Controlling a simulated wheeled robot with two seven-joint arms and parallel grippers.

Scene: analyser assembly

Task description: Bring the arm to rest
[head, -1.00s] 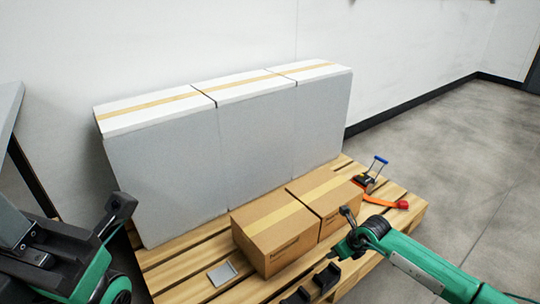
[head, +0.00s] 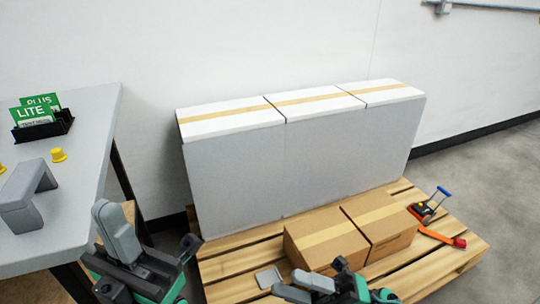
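My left gripper (head: 118,232) shows at the lower left, its grey finger part pointing up beside the table's edge. It is seen end-on, and I see nothing held in it. My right gripper (head: 303,286) is at the bottom centre, in front of the two cardboard boxes, low over the pallet's near side. Its grey finger parts show partly, with the lower part cut off by the frame. I see nothing held in it. I cannot tell the opening of either gripper.
A pallet (head: 440,262) bears three tall grey-white boxes (head: 235,175), two cardboard boxes (head: 325,245), a strap tool (head: 425,210) and a small grey plate (head: 268,277). A grey table (head: 85,160) at left holds a card tray (head: 43,130), a yellow knob (head: 58,155) and a grey bracket (head: 30,200). Floor at right is clear.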

